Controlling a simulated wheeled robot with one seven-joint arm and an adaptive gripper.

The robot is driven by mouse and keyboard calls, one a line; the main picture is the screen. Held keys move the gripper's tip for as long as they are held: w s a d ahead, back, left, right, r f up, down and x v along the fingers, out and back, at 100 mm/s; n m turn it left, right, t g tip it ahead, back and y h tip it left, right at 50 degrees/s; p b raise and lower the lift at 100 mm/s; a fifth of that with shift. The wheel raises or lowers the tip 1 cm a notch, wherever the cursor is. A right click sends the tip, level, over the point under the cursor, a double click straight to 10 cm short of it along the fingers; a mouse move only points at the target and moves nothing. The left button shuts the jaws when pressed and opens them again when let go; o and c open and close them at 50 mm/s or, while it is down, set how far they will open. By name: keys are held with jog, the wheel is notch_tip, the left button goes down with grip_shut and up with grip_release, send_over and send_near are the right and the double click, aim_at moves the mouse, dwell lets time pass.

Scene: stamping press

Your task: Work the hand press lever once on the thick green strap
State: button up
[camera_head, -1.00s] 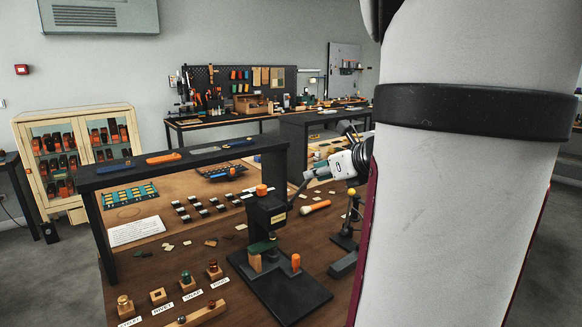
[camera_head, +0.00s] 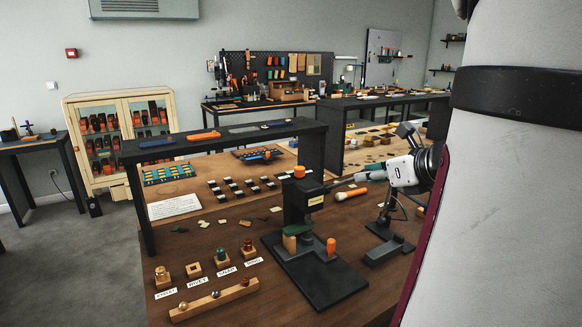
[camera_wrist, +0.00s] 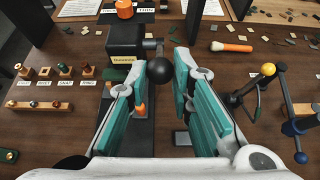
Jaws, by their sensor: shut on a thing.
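The black hand press (camera_head: 300,205) stands on its dark base plate (camera_head: 325,280) on the brown bench. Its lever (camera_head: 340,183) reaches out to the right, close to level, towards my gripper (camera_head: 370,176). In the wrist view my gripper (camera_wrist: 162,68) has its teal fingers on either side of the black lever knob (camera_wrist: 159,71) and is shut on it. The green strap (camera_head: 297,229) lies under the press ram, next to tan and orange posts. The ram hides part of the strap, and I cannot tell whether the ram touches it.
A stand with a yellow ball (camera_wrist: 268,69) is right of the press. An orange-handled tool (camera_head: 351,193) lies behind. Labelled die blocks (camera_head: 222,259) and a wooden rail (camera_head: 214,299) are at front left. A dark raised shelf (camera_head: 220,140) spans the bench's back left.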

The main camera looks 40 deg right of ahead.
jog(key=w+r+p, duration=0.1)
jog(key=w+r, duration=0.1)
jog(key=w+d+r+p, duration=0.1)
jog(key=w+r, duration=0.1)
jog(key=shift+w+d+r, duration=0.1)
jog(key=shift+w+r, duration=0.15)
jog(key=shift+r, duration=0.05)
jog(key=shift+w+r+p, duration=0.1)
jog(key=shift+w+p, duration=0.1)
jog(key=shift+p, duration=0.1)
jog(key=w, duration=0.1)
jog(key=w+r, duration=0.1)
jog(key=w+d+r, duration=0.1)
jog(key=w, duration=0.1)
jog(key=shift+w+p, duration=0.1)
jog(key=shift+p, duration=0.3)
dwell(0.6)
